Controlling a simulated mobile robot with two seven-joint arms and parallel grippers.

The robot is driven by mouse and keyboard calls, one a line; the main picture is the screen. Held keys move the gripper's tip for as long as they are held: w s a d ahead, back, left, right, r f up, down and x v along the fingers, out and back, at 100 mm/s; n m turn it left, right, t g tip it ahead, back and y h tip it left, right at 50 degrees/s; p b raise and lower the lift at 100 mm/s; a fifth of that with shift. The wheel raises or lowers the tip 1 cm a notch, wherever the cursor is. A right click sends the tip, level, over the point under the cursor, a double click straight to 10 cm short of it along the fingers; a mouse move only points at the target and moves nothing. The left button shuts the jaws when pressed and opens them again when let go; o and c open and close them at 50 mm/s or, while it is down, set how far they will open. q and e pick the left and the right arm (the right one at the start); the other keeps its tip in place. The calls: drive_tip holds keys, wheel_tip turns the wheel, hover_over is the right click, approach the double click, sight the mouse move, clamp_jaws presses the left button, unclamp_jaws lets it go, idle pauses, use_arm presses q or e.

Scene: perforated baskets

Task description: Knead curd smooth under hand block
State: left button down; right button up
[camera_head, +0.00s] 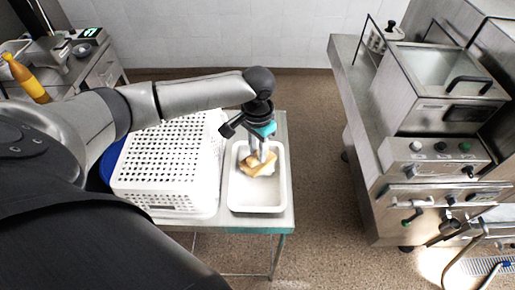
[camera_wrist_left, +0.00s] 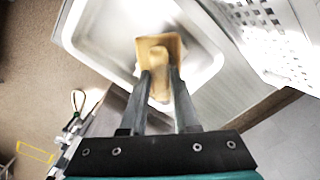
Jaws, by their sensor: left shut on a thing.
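The wooden hand block (camera_head: 250,163) is inside a white tray (camera_head: 258,206) on the small steel table. My left gripper (camera_head: 259,150) comes down over the tray and is shut on the block's handle. In the left wrist view, the block (camera_wrist_left: 152,44) shows its flat wooden plate, and its upright handle is between the two fingers of the gripper (camera_wrist_left: 160,78). A pale mass, apparently the curd (camera_head: 264,170), shows beside and under the block; how smooth it is cannot be told. My right gripper is not in view.
A white perforated basket (camera_head: 165,170) stands close to the left of the tray. A steel machine with a lidded vat (camera_head: 440,75) stands on the right, across a strip of bare floor (camera_head: 315,150). A counter with a yellow bottle (camera_head: 27,78) is at the far left.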

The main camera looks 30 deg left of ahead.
use_arm(q)
wheel_tip(320, 180, up, 2)
drive_tip(key=p, duration=0.2)
drive_tip(key=shift+r+p, duration=0.25)
drive_tip(key=shift+p, duration=0.15)
drive_tip(key=shift+r, duration=2.25)
drive_tip(key=shift+f, duration=0.15)
drive_tip(key=shift+f+b, duration=1.25)
drive_tip(key=shift+f, duration=1.6)
drive_tip(key=shift+f, duration=0.55)
